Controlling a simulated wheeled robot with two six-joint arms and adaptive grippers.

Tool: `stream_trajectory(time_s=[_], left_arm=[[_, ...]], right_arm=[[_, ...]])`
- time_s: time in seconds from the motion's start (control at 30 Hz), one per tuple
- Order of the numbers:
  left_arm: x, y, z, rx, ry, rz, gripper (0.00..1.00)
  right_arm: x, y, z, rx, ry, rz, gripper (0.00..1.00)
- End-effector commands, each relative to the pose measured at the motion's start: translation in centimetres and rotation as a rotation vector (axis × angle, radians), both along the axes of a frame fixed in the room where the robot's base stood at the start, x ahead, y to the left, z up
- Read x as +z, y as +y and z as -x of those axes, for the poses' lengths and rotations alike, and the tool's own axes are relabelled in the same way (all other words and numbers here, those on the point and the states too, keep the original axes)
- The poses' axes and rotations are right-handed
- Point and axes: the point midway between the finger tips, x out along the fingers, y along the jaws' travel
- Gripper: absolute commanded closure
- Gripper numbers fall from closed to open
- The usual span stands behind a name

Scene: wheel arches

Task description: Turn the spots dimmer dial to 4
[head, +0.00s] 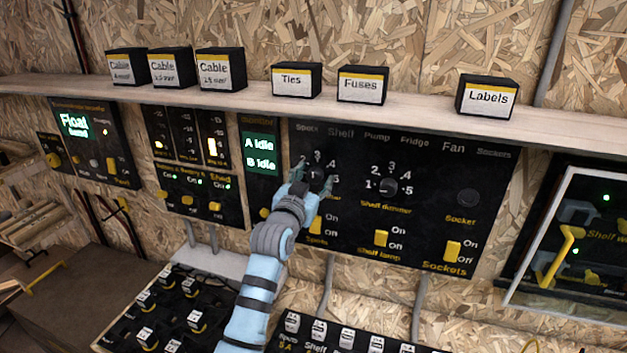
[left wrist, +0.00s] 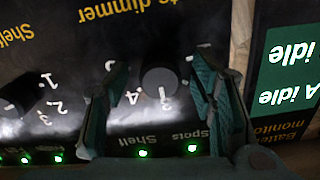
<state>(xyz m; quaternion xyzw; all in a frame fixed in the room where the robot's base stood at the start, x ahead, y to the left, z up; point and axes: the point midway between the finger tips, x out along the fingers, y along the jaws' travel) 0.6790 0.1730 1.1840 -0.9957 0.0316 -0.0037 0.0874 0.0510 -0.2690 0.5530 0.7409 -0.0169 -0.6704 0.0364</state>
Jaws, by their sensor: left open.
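The spots dimmer dial (head: 317,176) is a round black knob on the black switch panel, with white numbers around it, under the Spots label. In the left wrist view, which shows the panel upside down, the dial (left wrist: 160,79) stands between my fingers, with 3, 4 and 5 readable nearby. My left gripper (head: 315,171) is open at the dial, one finger on each side. In the left wrist view the gripper (left wrist: 159,88) shows gaps between the fingers and the knob. My right gripper is not in view.
The shelf dimmer dial (head: 388,186) is close by on the right. Yellow rocker switches (head: 381,238) sit below the dials. A wooden shelf (head: 420,118) with labelled boxes runs above the panel. A battery monitor screen (head: 260,153) is just left.

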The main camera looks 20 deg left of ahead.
Motion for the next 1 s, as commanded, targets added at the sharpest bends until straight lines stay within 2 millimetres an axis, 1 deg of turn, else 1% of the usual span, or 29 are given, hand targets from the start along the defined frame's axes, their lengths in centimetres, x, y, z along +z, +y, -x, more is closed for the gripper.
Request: stream_trajectory(time_s=[0.17, 0.27, 0.4, 0.47, 0.5, 0.77, 1.0], left_arm=[[0.0, 0.0, 0.0, 0.0, 0.001, 0.0, 0.49], [-0.1, 0.0, 0.0, 0.0, 0.001, 0.0, 0.63], [-0.1, 0.0, 0.0, -0.001, 0.001, 0.0, 0.86], [-0.1, 0.0, 0.0, -0.001, 0.001, 0.0, 0.95], [-0.1, 0.0, 0.0, -0.001, 0.001, 0.0, 0.97], [0.0, 0.0, 0.0, -0.001, 0.0, -0.026, 0.97], [0.0, 0.0, 0.0, -0.001, -0.004, -0.136, 0.97]], right_arm=[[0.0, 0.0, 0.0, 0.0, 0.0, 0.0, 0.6], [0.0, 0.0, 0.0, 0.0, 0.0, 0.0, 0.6], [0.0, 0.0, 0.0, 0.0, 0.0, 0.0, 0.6], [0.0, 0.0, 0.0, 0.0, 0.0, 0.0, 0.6], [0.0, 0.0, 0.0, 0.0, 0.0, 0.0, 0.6], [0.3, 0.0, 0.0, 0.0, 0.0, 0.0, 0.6], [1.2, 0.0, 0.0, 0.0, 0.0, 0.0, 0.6]])
